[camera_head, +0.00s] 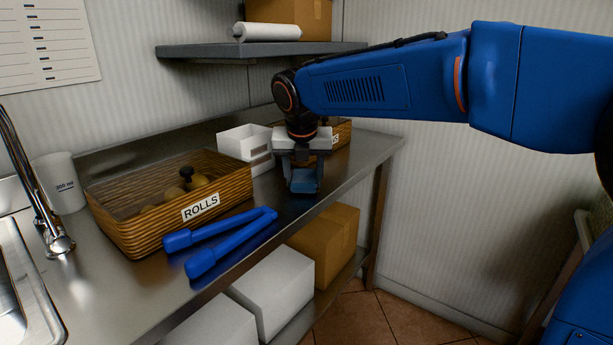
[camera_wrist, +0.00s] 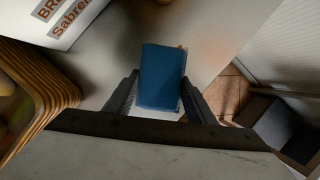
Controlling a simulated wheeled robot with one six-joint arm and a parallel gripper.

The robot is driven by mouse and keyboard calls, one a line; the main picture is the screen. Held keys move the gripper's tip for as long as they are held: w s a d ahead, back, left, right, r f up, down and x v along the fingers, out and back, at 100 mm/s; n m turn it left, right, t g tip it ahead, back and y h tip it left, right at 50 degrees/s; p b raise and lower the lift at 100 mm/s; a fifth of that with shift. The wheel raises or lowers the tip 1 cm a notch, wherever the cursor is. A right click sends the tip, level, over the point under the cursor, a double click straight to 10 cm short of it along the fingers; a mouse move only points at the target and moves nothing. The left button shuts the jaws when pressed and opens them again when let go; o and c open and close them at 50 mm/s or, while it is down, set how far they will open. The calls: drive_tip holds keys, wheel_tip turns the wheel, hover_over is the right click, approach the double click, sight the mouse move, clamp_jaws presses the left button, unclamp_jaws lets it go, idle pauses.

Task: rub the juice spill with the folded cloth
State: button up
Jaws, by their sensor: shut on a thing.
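The folded cloth (camera_head: 304,181) is a small blue block-like pad at the worktop's front edge. It also shows in the wrist view (camera_wrist: 162,76), upright in the picture between the two dark fingers. My gripper (camera_head: 303,172) points down and is shut on the cloth, one finger at each side; it also shows in the wrist view (camera_wrist: 158,98). The cloth is at or just above the steel; I cannot tell whether it touches. I cannot make out the juice spill clearly; a tiny orange patch shows by the cloth's far right corner in the wrist view.
A wicker basket labelled ROLLS (camera_head: 228,199) and blue tongs (camera_head: 222,240) lie left of my gripper. A white box (camera_head: 236,143) and another basket (camera_head: 342,131) stand close behind. A shelf (camera_head: 230,51) hangs above. Boxes (camera_head: 277,285) sit below the worktop. A sink is at left.

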sight(295, 181)
drive_tip(key=shift+s+a+f, duration=0.15)
drive_tip(key=shift+s+a, duration=0.9)
drive_tip(key=shift+s, duration=0.3)
drive_tip(key=shift+w, duration=0.1)
drive_tip(key=shift+w+d+r, duration=0.1)
drive_tip(key=shift+w+d, duration=0.45)
drive_tip(key=shift+w, duration=0.2)
drive_tip(key=shift+w+d+r, duration=0.1)
drive_tip(key=shift+w+d, duration=0.45)
drive_tip(key=shift+w, duration=0.15)
drive_tip(key=shift+w+d+f, duration=0.1)
drive_tip(key=shift+w+d, duration=1)
drive_tip(key=shift+w, duration=0.25)
drive_tip(key=shift+w+d+f, duration=0.1)
drive_tip(key=shift+w+d, duration=0.95)
drive_tip(key=shift+w, duration=0.3)
drive_tip(key=shift+s+a, duration=0.1)
drive_tip(key=shift+s, duration=0.05)
drive_tip(key=shift+s+a+r, duration=0.1)
drive_tip(key=shift+s+a, duration=0.95)
drive_tip(key=shift+s, duration=0.3)
drive_tip(key=shift+s+a+r, duration=0.1)
drive_tip(key=shift+s+a, duration=1)
drive_tip(key=shift+s, duration=0.25)
drive_tip(key=shift+s+a, duration=1.05)
drive_tip(key=shift+s, duration=0.3)
drive_tip(key=shift+r, duration=0.15)
